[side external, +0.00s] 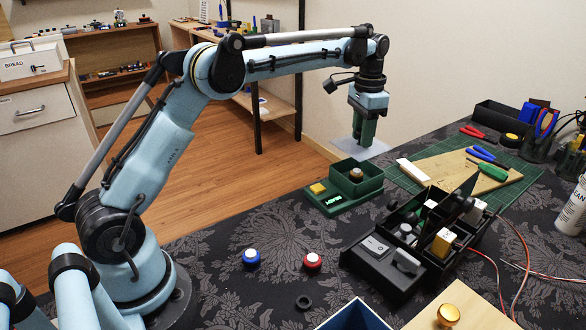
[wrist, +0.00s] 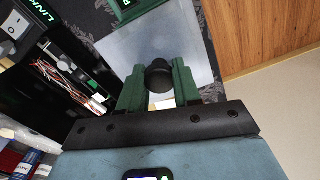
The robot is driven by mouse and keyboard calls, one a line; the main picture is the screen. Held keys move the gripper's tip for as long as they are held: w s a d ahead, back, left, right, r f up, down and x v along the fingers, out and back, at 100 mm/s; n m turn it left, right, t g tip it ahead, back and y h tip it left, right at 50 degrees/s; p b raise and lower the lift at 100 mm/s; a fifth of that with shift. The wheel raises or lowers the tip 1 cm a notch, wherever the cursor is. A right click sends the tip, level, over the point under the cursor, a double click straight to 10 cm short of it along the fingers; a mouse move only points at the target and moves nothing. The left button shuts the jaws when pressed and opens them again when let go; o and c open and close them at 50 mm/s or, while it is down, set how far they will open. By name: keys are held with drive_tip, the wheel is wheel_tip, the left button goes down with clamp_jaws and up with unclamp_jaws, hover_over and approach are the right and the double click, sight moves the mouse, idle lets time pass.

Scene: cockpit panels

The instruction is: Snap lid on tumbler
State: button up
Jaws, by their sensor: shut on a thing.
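My gripper (side external: 364,138) points down and is shut on the black knob (wrist: 158,72) of a clear square lid. The lid (side external: 375,149) hangs roughly level below the fingers and also fills the middle of the wrist view (wrist: 120,48). What looks like the tumbler (side external: 340,200) is a green unit with a square open-topped bin, a yellow button and a lit green display. A small round brown-and-white thing (side external: 356,173) sits in the bin. The lid is apart from the bin, behind it in the side view. In the wrist view the green unit (wrist: 128,10) shows partly beyond the lid.
A black organizer (side external: 420,240) full of parts stands right of the tumbler. A wooden board (side external: 455,170) with tools lies on a green mat behind it. Blue (side external: 251,257) and red (side external: 312,261) buttons and a black ring (side external: 304,301) are in front. Patterned cloth lies bare around them.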

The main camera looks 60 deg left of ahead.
drive_tip(key=shift+f, duration=2.6)
drive_tip(key=shift+f, duration=0.5)
idle(0.6)
drive_tip(key=o, duration=1.1)
drive_tip(key=shift+o, duration=0.6)
drive_tip(key=o, duration=0.4)
drive_tip(key=shift+r, duration=0.15)
drive_tip(key=shift+r, duration=3.35)
